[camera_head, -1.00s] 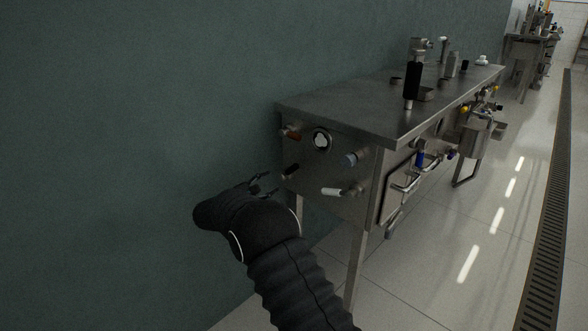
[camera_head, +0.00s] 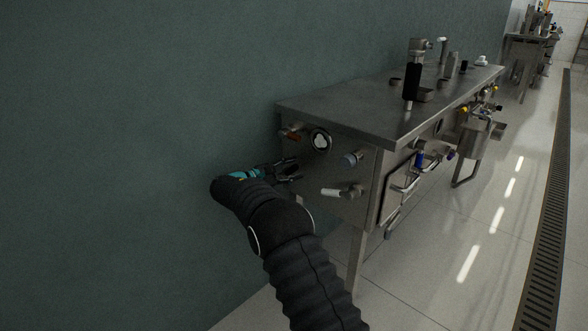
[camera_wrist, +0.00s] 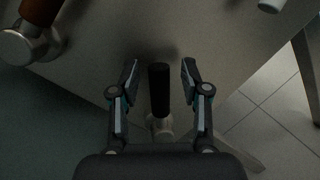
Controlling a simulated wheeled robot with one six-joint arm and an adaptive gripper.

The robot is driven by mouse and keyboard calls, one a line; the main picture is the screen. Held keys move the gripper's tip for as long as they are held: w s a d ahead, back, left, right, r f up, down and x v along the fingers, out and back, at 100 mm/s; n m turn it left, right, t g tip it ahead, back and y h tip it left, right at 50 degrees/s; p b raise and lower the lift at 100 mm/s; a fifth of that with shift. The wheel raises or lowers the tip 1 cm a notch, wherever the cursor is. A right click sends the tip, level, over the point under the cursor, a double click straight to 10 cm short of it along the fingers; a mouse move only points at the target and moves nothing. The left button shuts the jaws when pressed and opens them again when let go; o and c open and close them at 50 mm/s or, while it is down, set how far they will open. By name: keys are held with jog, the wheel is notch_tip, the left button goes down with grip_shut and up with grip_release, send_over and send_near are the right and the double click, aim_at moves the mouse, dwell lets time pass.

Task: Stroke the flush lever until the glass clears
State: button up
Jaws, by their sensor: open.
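A black-handled lever (camera_wrist: 159,88) with a metal hub sits between my gripper's fingers in the wrist view. My gripper (camera_wrist: 160,70) is open, one finger on each side of the handle with a gap to both. In the head view, my gripper (camera_head: 294,170) is at the end panel of the steel machine and covers this lever. A round glass (camera_head: 320,141) with a pale face and dark rim is above it on the same panel; its clarity is too small to tell. Which handle is the flush lever is not labelled.
The panel also holds a brown-red handle (camera_head: 292,133), also in the wrist view (camera_wrist: 41,10), a blue-grey one (camera_head: 353,158) and a white one (camera_head: 336,192). A green wall (camera_head: 120,150) is close on the left. Floor is open at right.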

jog(key=shift+w+d, duration=0.2)
jog(key=shift+d, duration=0.1)
grip_shut()
